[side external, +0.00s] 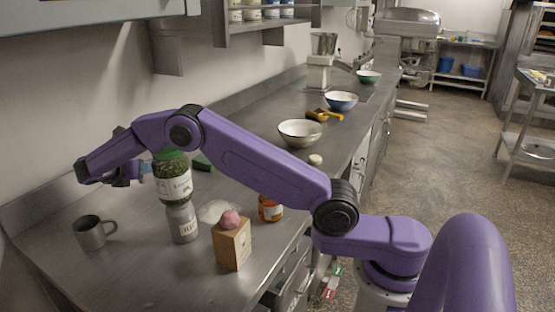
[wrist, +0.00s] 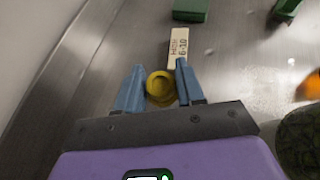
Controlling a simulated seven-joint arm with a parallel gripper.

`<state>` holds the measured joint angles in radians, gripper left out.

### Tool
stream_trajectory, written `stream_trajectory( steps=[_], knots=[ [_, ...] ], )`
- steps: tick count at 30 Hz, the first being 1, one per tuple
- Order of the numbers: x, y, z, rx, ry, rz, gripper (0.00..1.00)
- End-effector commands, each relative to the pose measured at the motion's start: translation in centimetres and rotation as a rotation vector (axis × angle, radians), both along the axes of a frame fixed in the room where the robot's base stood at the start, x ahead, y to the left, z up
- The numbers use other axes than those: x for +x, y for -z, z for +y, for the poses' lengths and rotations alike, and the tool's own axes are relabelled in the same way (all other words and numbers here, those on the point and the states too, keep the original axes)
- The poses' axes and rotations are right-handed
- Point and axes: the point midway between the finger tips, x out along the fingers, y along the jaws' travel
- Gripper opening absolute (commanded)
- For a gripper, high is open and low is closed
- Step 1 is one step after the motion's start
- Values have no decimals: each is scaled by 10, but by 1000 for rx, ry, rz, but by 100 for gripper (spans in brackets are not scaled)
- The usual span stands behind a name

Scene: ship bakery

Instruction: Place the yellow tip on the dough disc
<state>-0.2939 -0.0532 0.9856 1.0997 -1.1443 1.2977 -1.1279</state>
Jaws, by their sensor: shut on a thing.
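In the wrist view, my gripper (wrist: 160,68) has its two blue fingers on either side of a round yellow tip (wrist: 158,87), seen end-on with a ring-like rim. My gripper is shut on it. In the side view, my gripper (side external: 135,171) hangs over the left part of the counter, behind the green-topped jar, and I cannot make out the yellow tip there. A small pale disc (side external: 315,160), possibly the dough disc, lies on the counter in front of the cream bowl, well to the right of my gripper.
Near my gripper are the green-topped jar (side external: 174,184), a grey shaker (side external: 183,223), a metal mug (side external: 91,233), a box with a pink ball (side external: 232,243) and an orange-labelled jar (side external: 270,209). A labelled block (wrist: 178,46) lies ahead. A cream bowl (side external: 300,133) stands farther right.

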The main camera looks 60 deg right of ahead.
Motion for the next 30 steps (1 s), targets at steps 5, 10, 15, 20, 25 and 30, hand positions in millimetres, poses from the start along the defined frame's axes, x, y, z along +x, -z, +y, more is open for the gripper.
stream_trajectory(
  steps=[5,10,15,20,25,30],
  knots=[
    [1,-35,0,2,0,-7,10],
    [1,-74,0,3,1,-7,10],
    [0,-106,0,3,0,-6,10],
    [-7,-107,-32,-1,48,0,10],
    [-17,-110,-67,-1,102,0,10],
    [-36,-114,-114,-2,179,0,10]
  ],
)
